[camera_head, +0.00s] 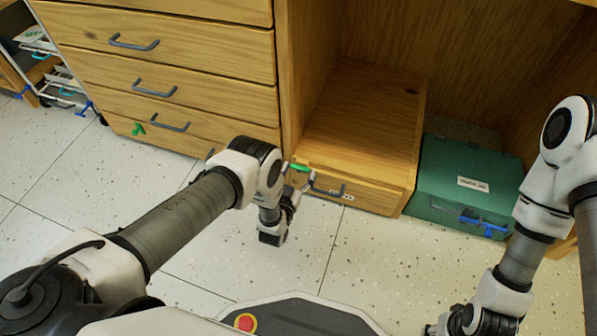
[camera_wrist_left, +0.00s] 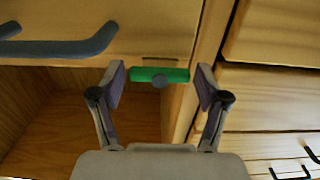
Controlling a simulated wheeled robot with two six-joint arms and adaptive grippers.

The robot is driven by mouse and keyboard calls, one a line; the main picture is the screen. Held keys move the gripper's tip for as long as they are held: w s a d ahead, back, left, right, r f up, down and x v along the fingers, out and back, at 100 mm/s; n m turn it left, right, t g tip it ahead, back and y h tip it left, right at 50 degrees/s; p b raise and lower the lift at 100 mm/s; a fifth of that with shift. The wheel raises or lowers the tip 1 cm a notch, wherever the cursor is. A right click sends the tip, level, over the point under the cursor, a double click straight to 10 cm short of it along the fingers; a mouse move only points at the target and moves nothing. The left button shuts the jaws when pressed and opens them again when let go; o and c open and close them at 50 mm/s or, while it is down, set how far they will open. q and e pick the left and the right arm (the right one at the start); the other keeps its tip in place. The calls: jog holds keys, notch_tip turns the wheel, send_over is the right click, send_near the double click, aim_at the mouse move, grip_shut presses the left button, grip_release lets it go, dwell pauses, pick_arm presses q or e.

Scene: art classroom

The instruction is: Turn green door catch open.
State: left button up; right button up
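The green door catch (camera_head: 299,167) is a small bar at the left top edge of the low wooden drawer front. My left gripper (camera_head: 301,180) is at the catch. In the left wrist view the left gripper (camera_wrist_left: 160,83) is open, with one finger beyond each end of the catch and small gaps showing. My right gripper (camera_head: 440,328) is at the bottom edge, mostly cut off, and its fingers cannot be made out.
The drawer's grey handle (camera_head: 328,189) is beside the catch. A green case (camera_head: 455,195) with blue latches stands right of the low drawer. The speckled floor (camera_head: 290,262) in front is clear.

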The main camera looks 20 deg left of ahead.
pick_arm(q)
jog(key=s, duration=1.2)
jog(key=shift+a, duration=0.2)
